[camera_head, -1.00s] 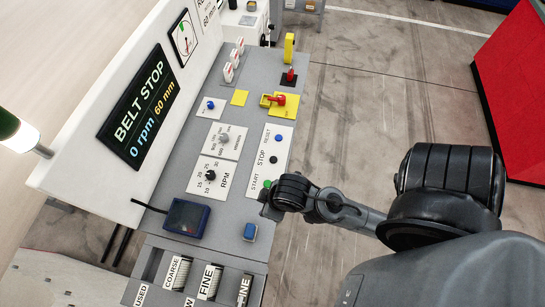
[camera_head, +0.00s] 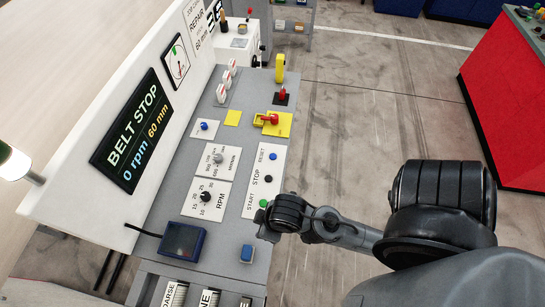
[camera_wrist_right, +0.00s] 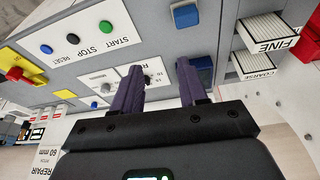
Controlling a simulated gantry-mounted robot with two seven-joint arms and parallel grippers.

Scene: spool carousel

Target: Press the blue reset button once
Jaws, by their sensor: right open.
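The blue reset button (camera_head: 273,156) is a small round button at the far end of a white strip marked RESET, STOP and START. It also shows at the left of the right wrist view (camera_wrist_right: 46,49). The black stop button (camera_head: 268,179) and green start button (camera_head: 263,203) share the strip. My right gripper (camera_wrist_right: 160,66) is open, with nothing between its two dark purple fingers. In the head view the right wrist is beside the near, START end of the strip, away from the blue button; its fingertips are hidden there. My left gripper is not in view.
A red switch on a yellow plate (camera_head: 272,121) sits just beyond the strip. Another small blue button (camera_head: 204,125), an RPM dial (camera_head: 205,196) and a dark blue box (camera_head: 181,242) are on the panel. The display (camera_head: 133,130) reads BELT STOP. Open floor lies to the right.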

